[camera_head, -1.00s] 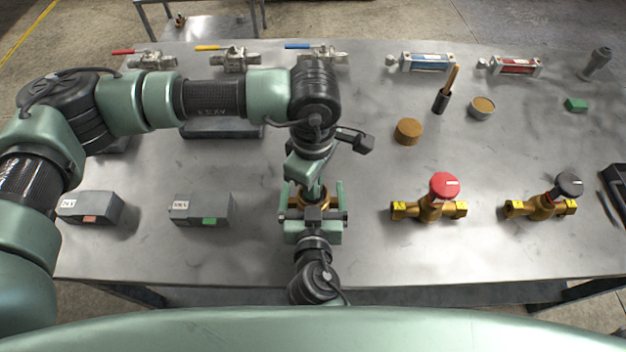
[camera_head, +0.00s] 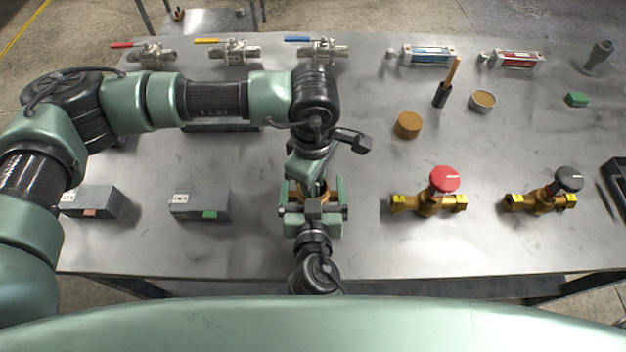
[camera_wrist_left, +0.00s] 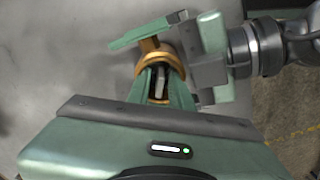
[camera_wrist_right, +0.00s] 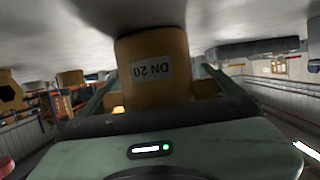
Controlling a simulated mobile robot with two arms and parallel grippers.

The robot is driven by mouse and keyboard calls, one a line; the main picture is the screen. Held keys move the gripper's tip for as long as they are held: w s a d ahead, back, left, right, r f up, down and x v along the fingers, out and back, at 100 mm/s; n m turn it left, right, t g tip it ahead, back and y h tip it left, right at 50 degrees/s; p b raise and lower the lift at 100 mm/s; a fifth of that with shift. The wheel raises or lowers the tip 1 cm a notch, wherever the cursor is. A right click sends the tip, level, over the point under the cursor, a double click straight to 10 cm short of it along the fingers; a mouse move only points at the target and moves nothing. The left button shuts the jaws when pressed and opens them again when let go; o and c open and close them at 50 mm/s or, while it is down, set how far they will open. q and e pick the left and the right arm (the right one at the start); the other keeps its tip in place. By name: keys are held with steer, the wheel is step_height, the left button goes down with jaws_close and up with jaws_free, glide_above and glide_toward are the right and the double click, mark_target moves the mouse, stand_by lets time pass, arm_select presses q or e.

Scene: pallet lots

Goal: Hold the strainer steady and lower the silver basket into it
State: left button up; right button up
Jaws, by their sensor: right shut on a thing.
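The strainer is a brass body (camera_wrist_right: 153,65) with a "DN 20" label, held between the fingers of my right gripper (camera_head: 313,196) near the front middle of the table. In the left wrist view its round brass mouth (camera_wrist_left: 147,61) shows below my left gripper (camera_wrist_left: 161,92). The fingers of my left gripper point down at this mouth, close together. A small silver-grey piece between them, probably the silver basket (camera_wrist_left: 160,84), lies over or inside the mouth. The fingers hide most of it, so its depth and whether they press on it are unclear.
To the right stand brass valves with a red knob (camera_head: 445,180) and a black knob (camera_head: 568,179). Two grey boxes (camera_head: 200,203) lie left of the grippers. A brown cap (camera_head: 408,125) stands behind right. Lever valves (camera_head: 235,51) line the back.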

stand_by(0.4)
arm_select(q)
steer(key=shift+r, duration=1.35)
arm_select(e)
steer(key=shift+f, duration=0.1)
arm_select(q)
steer(key=shift+o, duration=0.2)
steer(key=shift+r, duration=2.2)
arm_select(e)
steer(key=o, duration=1.7)
steer(key=shift+s, duration=0.1)
steer(key=v, duration=1.2)
